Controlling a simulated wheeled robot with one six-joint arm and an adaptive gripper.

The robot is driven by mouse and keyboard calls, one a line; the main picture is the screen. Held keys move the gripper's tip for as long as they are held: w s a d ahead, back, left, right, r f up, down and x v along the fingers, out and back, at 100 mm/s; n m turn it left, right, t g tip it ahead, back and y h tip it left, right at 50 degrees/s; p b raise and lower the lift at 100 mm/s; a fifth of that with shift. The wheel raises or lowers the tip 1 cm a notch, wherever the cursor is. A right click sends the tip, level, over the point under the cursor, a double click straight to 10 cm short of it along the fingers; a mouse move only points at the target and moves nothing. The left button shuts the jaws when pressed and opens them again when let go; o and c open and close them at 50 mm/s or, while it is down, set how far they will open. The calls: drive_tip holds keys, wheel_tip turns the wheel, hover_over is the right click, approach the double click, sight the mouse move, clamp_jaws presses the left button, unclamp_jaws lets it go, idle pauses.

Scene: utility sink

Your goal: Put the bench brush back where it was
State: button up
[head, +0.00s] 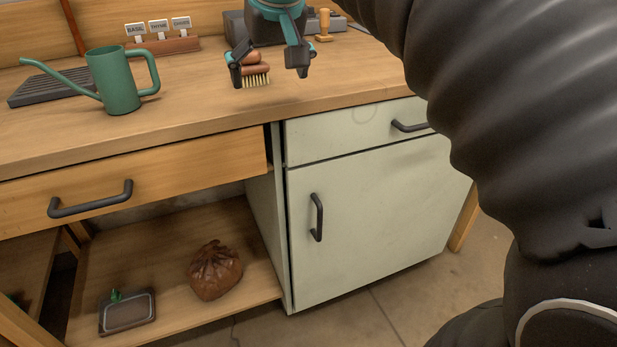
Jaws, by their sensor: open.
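The bench brush (256,72), with a brown wooden body and pale bristles pointing down, is at the worktop near the back, in the upper middle of the head view. My gripper (268,75), dark with teal parts, is above and around it with its fingers spread. The brush is between the fingers, closer to the left one; a clear gap shows on the right. The gripper partly hides the brush's back. I cannot tell for sure whether the bristles touch the worktop.
A green watering can (115,82) stands left, before a dark ribbed tray (45,88). Behind are a label rack (160,45), a grey box (235,24) and a wooden stamp-like tool (324,22). The worktop (200,105) front is clear. A brown sack (214,270) lies on the lower shelf.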

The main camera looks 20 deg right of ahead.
drive_tip(key=s+f, duration=0.8)
drive_tip(key=f, duration=0.3)
drive_tip(key=s+f, duration=0.9)
drive_tip(key=f, duration=0.3)
drive_tip(key=shift+t, duration=0.3)
